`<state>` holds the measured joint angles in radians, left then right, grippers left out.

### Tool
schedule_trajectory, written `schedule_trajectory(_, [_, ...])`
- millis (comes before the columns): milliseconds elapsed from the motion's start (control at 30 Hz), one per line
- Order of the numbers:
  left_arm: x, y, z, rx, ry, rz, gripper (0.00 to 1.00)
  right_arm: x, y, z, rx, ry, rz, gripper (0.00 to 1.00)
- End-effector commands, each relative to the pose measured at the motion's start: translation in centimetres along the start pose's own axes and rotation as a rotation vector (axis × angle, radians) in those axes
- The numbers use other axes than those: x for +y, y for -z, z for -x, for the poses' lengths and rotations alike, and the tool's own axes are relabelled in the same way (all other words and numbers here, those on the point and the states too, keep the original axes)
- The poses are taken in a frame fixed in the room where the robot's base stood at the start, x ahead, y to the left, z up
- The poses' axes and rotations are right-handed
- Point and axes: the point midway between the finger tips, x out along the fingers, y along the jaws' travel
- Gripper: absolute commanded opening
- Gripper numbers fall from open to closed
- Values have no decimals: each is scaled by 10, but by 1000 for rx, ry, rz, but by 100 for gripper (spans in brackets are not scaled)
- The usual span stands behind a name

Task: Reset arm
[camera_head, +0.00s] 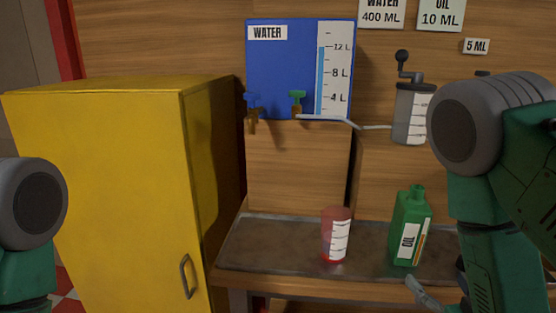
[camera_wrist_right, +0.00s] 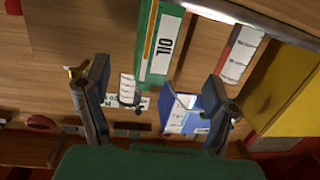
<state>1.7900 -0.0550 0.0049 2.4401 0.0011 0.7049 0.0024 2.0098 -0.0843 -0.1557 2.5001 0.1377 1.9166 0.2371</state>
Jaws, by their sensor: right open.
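My right arm comes in from the right in the head view. One finger of its gripper shows at the bottom, in front of the table edge below the oil bottle. In the right wrist view my right gripper (camera_wrist_right: 157,75) has its two fingers wide apart with nothing between them. The green oil bottle (camera_head: 411,228) stands upright on the table, and in the wrist view it (camera_wrist_right: 160,45) shows upside down beyond the fingers. Only a grey and green link of my left arm shows at the left edge; its gripper is out of view.
A red translucent measuring cup (camera_head: 336,236) stands left of the bottle on the dark table (camera_head: 280,245). A blue water tank (camera_head: 280,72) with taps and a grey dispenser with a crank (camera_head: 410,112) are on the wall. A yellow cabinet (camera_head: 100,180) stands at left.

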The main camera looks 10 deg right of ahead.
Motion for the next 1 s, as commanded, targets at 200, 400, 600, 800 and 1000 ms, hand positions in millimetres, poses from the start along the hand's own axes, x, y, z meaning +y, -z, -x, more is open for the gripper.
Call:
schedule_trajectory(200, [0,0,0,-1,0,0,59,-14,-135,42,-554,4,42,78])
schedule_trajectory(400, [0,-1,0,-1,0,0,59,-29,-230,133,-1076,69,108,78])
schedule_trajectory(600, [0,-1,0,-1,0,0,59,-34,-262,194,-1355,132,148,78])
schedule_trajectory(800, [0,-1,0,-1,0,0,59,-34,-266,206,-1405,145,156,78])
schedule_trajectory(1000, [0,-1,0,-1,0,0,59,-35,-265,205,-1402,142,156,78])
